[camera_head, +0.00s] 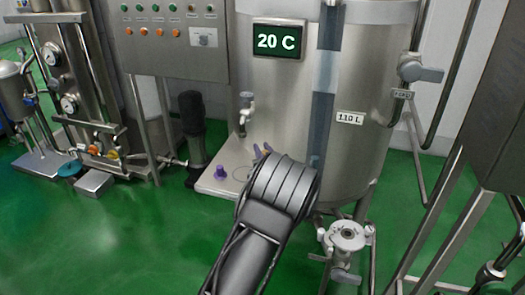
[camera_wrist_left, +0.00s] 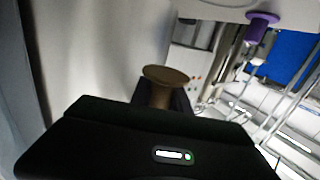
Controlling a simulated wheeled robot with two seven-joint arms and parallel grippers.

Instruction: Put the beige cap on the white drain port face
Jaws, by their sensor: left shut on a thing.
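The beige cap (camera_wrist_left: 166,75), brownish in this light, shows in the left wrist view as a round disc on a narrower stem. My left gripper (camera_wrist_left: 160,98) is shut on its stem, with the disc clear of the fingers. A pale round flanged port face (camera_head: 347,236), which looks like the drain port, stands below the tank at the right of my wrist. Its face is bare, and my wrist is apart from it. My right gripper is not in view.
The steel tank (camera_head: 385,95) stands behind my wrist. Pipes and a steel frame stand at right. Green floor is open at lower left.

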